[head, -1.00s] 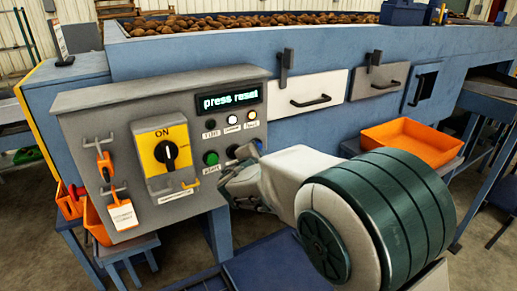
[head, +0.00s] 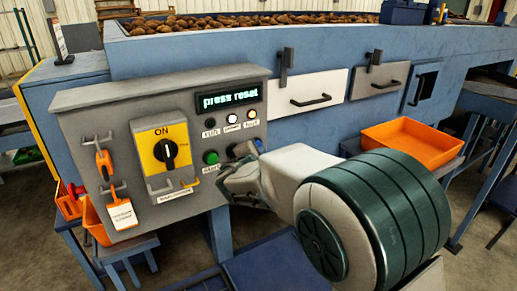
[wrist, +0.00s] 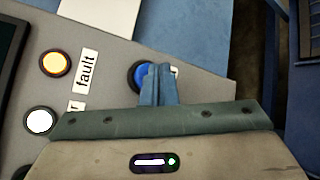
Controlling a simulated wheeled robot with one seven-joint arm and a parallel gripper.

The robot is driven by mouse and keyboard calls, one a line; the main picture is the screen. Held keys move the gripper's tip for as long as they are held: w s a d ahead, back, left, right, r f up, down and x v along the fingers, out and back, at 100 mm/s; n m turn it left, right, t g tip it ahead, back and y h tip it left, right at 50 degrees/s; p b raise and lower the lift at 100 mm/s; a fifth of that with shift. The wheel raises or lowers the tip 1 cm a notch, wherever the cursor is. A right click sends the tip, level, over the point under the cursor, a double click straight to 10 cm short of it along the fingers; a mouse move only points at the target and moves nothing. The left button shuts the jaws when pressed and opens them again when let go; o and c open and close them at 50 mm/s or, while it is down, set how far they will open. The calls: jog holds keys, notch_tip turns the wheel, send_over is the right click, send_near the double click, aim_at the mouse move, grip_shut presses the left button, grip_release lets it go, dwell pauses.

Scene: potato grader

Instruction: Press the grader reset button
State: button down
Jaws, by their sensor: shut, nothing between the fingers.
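The grey control panel (head: 110,170) has a display (head: 229,97) reading "press reset". A blue button (wrist: 140,76) shows in the wrist view, partly covered by my gripper (wrist: 158,72), whose fingers are shut and empty. The fingertips are over the right side of the blue button; I cannot tell whether they touch it. Its label is mostly hidden behind the fingers. In the head view my gripper (head: 243,165) is at the panel's lower right, just right of the green button (head: 210,157), and hides most of the blue button.
Above the buttons are a dark, a white (head: 231,118) and an orange lamp (head: 251,115); the orange one is labelled "fault". A yellow rotary switch (head: 166,152) set to ON is at left. Tags hang at the far left. An orange tray (head: 411,145) stands at right.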

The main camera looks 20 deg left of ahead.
jog(key=shift+w+a, duration=0.35)
jog(key=shift+a, duration=0.05)
dwell(0.8)
jog(key=shift+s+d+b, duration=0.1)
jog(key=shift+b, duration=0.2)
jog(key=shift+s+d+b, duration=0.5)
jog(key=shift+d+b, duration=0.1)
jog(key=shift+b, duration=0.05)
jog(key=shift+s+d, duration=0.1)
jog(key=s+d+b, duration=0.3)
jog(key=shift+d, duration=0.3)
